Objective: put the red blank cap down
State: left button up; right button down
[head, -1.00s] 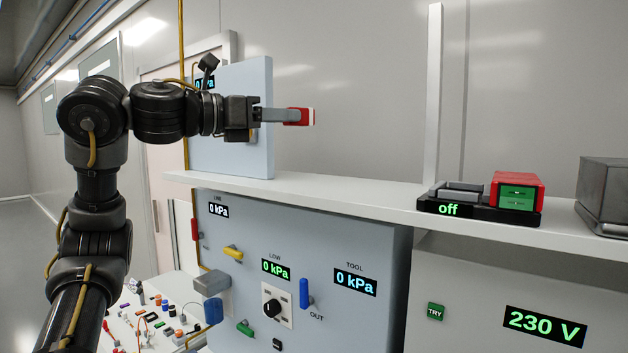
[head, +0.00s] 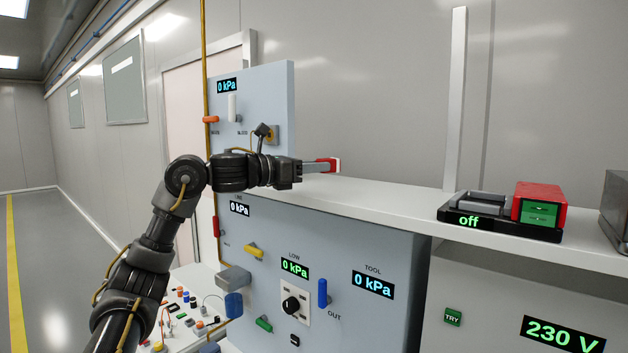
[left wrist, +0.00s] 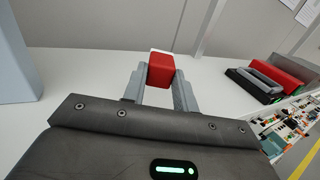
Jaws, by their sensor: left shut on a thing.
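The red blank cap (head: 327,165) is a small red block with a pale end face. My left gripper (head: 322,166) is shut on it, with the fingers pointing right, close to the white shelf (head: 380,199). In the left wrist view the cap (left wrist: 161,70) sits between the two grey fingertips, with the white shelf surface behind and around it. I cannot tell whether the cap touches the shelf. My right gripper is not in view.
A black holder (head: 497,223) marked "off" stands on the shelf to the right, with a red-and-green block (head: 539,205) in it. A metal box (head: 615,205) is at the far right. A blue-grey gauge panel (head: 270,100) rises at the shelf's left end. The shelf between is clear.

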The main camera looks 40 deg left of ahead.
aim_at(314, 193)
pick_arm(q)
jog(key=shift+w+a+f, duration=0.1)
jog(key=shift+w+f, duration=0.1)
jog(key=shift+f, duration=0.25)
jog(key=shift+s+f+p, duration=0.1)
jog(key=shift+f+p, duration=0.45)
jog(key=shift+f, duration=0.8)
